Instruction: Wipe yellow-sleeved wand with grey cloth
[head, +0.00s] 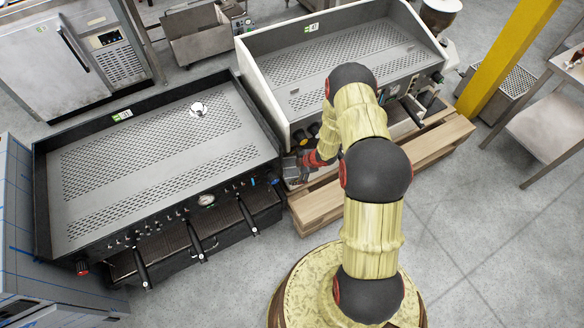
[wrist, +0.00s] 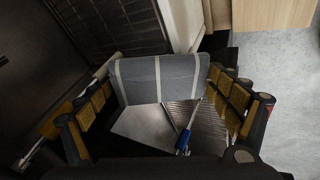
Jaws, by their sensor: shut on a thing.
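My gripper (head: 297,168) is low in the gap between the dark coffee machine (head: 160,160) and the white-sided coffee machine (head: 340,60). In the wrist view, its yellow-padded fingers (wrist: 163,78) stand either side of a grey cloth (wrist: 158,78) with pale stripes and are shut on it. A thin metal wand with a blue sleeve (wrist: 185,138) shows just below the cloth, over a metal drip surface; I cannot tell whether they touch. I cannot make out a yellow-sleeved wand in either view. My arm hides part of the white-sided machine's front.
A wooden pallet (head: 318,207) lies below the white-sided machine. Portafilter handles (head: 195,241) stick out from the dark machine's front. A yellow post (head: 508,55) and a metal table (head: 545,128) stand at right. Grey floor (head: 470,220) is clear at lower right.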

